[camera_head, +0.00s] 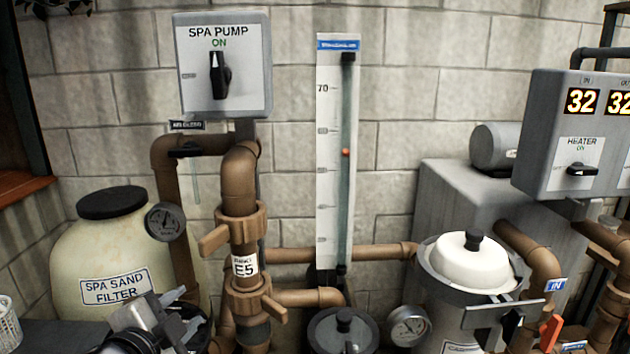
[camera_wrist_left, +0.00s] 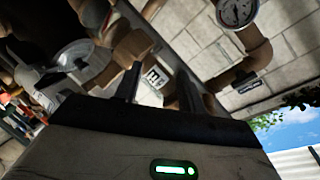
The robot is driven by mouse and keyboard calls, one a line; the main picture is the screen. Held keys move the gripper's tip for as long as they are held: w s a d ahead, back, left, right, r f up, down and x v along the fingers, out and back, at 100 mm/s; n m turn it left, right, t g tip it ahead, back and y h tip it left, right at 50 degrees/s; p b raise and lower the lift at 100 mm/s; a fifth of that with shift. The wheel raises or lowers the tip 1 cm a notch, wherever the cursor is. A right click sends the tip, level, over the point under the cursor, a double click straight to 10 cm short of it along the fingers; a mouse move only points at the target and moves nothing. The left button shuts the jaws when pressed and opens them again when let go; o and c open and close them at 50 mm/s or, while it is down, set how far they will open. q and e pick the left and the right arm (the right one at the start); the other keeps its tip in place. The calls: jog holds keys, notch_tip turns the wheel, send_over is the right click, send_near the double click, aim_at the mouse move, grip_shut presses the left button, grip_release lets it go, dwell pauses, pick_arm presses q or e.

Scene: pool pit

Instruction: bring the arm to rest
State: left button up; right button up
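My left gripper (camera_head: 182,318) is low at the left in the head view, in front of the cream spa sand filter (camera_head: 112,248). In the left wrist view, the two dark fingers of my left gripper (camera_wrist_left: 160,88) stand apart with nothing held between them. Brown piping and a white label (camera_wrist_left: 155,78) show beyond the gap. I cannot make out my right gripper in either view.
Brown valve pipes labelled E5 (camera_head: 244,265) stand just right of my left gripper. A white-lidded canister (camera_head: 470,265) stands at the right.

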pick_arm(q)
jog(key=s+d+f+n+g, duration=0.2)
jog(key=s+f+n, duration=0.3)
jog(key=s+f, duration=0.5)
jog(key=s+d+f+n+g, duration=0.2)
jog(key=s+f+n, duration=0.4)
jog(key=f, duration=1.1)
jog(key=s+d, duration=0.1)
jog(key=s, duration=0.3)
jog(key=shift+f+h, duration=0.15)
jog(key=shift+h, duration=0.25)
